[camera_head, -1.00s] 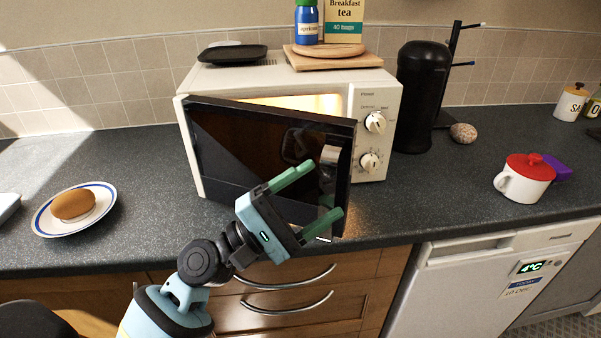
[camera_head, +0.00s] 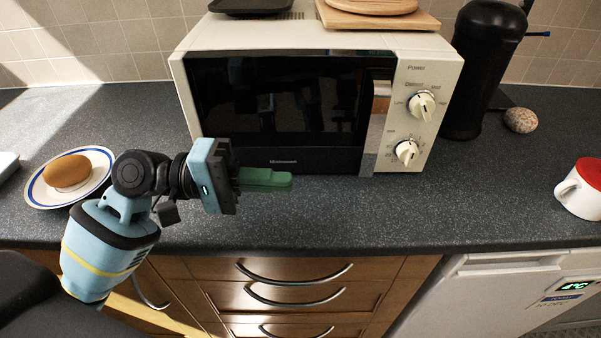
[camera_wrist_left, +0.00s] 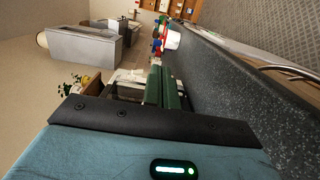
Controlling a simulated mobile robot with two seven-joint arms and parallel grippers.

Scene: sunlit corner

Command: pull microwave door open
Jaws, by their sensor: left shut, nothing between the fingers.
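The cream microwave (camera_head: 280,36) stands on the dark worktop. Its black glass door (camera_head: 275,105) lies flush against the front and looks shut. A metal handle (camera_head: 375,125) runs upright along the door's right side, beside the knobs. My left gripper (camera_head: 288,180) is in front of the door's lower left half, fingers pointing right. Its green fingers are together with nothing between them, apart from the handle and to its left. In the left wrist view the fingers (camera_wrist_left: 163,86) also show together. My right gripper is not in view.
A plate (camera_head: 104,160) with a brown bread roll (camera_head: 67,171) is on the left. A black cylindrical appliance (camera_head: 482,65), a stone (camera_head: 520,120) and a red-topped white pot (camera_head: 580,195) are on the right. The worktop in front of the microwave is mostly clear.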

